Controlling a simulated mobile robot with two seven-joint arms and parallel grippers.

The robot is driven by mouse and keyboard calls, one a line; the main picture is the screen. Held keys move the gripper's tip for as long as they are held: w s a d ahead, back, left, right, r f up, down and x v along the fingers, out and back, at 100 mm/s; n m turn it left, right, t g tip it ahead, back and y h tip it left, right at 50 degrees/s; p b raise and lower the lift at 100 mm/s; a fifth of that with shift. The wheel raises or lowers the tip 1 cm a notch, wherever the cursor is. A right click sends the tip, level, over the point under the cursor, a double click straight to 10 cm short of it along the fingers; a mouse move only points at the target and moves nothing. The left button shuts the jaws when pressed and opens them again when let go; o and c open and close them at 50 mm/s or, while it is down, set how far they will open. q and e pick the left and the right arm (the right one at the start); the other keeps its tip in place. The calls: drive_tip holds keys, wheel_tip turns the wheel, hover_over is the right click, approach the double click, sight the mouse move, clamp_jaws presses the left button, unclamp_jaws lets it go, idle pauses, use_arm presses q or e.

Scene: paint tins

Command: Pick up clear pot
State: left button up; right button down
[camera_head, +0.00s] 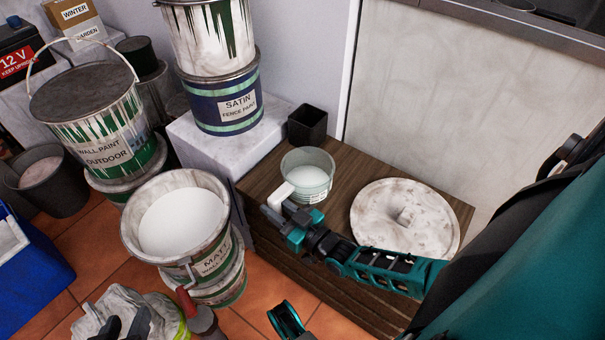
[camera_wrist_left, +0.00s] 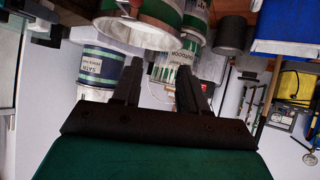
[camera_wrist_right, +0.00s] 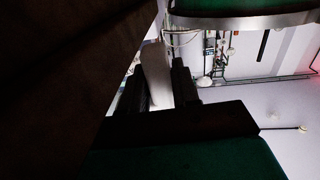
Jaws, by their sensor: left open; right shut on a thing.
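The clear pot (camera_head: 318,180) stands on the dark wooden top, upright, with something pale inside and a label low on its side. My right gripper (camera_head: 283,205) is at its near left side, shut on a white handle-like part against the pot. In the right wrist view a curved white piece (camera_wrist_right: 157,72) sits between the fingers; the rest of the pot is not clear there. My left gripper (camera_wrist_left: 157,78) is open and empty, with its fingers apart and paint tins beyond.
A round pale lid (camera_head: 385,235) lies right of the pot under my right arm. A small black square cup (camera_head: 307,124) stands behind. An open tin of white paint (camera_head: 170,265) is at left, with stacked tins (camera_head: 240,125) behind. Gloves (camera_head: 90,312) lie at the front.

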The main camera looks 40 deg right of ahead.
use_arm(q)
drive_tip(key=shift+w+r, duration=0.2)
use_arm(e)
drive_tip(key=shift+w+r, duration=0.1)
drive_tip(key=shift+r, duration=0.1)
drive_tip(key=shift+r, duration=0.25)
wheel_tip(320, 180, up, 6)
drive_tip(key=p, duration=0.4)
wheel_tip(320, 180, up, 7)
drive_tip(key=p, duration=0.4)
wheel_tip(320, 180, up, 5)
drive_tip(key=p, duration=0.2)
hover_over(275, 199)
use_arm(q)
wheel_tip(275, 199, up, 7)
drive_tip(key=a, duration=0.1)
drive_tip(key=shift+s+a, duration=0.2)
drive_tip(key=shift+a, duration=0.15)
use_arm(e)
drive_tip(key=shift+r, duration=0.65)
